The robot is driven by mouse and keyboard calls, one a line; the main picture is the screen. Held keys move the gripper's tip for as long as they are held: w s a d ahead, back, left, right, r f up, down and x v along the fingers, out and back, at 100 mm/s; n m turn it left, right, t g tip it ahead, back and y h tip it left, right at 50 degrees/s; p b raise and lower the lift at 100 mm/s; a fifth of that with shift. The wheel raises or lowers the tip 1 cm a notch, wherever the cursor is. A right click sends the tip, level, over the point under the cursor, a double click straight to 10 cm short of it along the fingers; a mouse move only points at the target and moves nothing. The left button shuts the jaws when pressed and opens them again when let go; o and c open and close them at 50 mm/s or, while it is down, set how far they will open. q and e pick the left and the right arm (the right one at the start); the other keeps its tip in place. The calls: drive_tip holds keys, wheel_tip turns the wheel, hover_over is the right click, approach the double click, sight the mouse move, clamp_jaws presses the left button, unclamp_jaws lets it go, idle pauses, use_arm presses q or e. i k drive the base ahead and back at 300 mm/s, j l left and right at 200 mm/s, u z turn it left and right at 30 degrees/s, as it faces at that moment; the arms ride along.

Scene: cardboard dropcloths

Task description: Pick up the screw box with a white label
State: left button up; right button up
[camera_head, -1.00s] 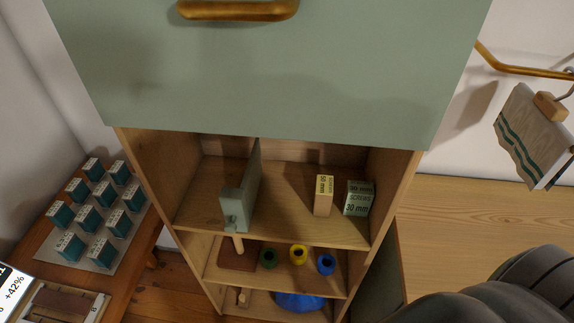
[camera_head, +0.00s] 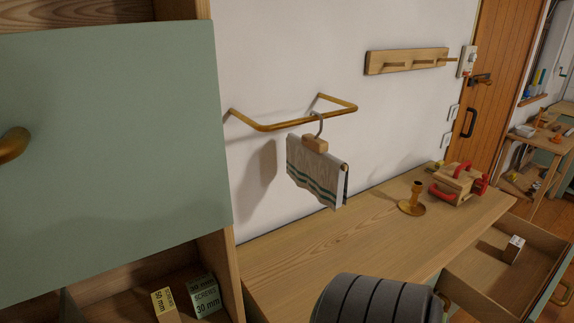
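A small box with white faces and a dark mark (camera_head: 513,249) stands in an open drawer (camera_head: 487,266) at the lower right; its print is too small to read. Two screw boxes stand on the cabinet shelf at the lower left. One box has a pale yellow label (camera_head: 164,304) reading 50 mm. The other box, with a pale greenish label (camera_head: 203,297) reading 30 mm, is beside it. Neither gripper shows in the view. A dark grey ribbed part of my arm fills the bottom middle.
A wooden worktop (camera_head: 350,240) runs along the wall with a brass candle holder (camera_head: 412,199) and a red-handled wooden box (camera_head: 459,185). A cloth (camera_head: 316,172) hangs from a brass rail (camera_head: 290,122). A green cabinet door (camera_head: 110,150) is at left.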

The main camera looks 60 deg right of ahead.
sight(514, 246)
drive_tip(key=z, duration=3.65)
drive_tip(key=i+l+u, duration=0.1)
drive_tip(key=i+l, duration=0.45)
drive_tip(key=k+l, duration=0.05)
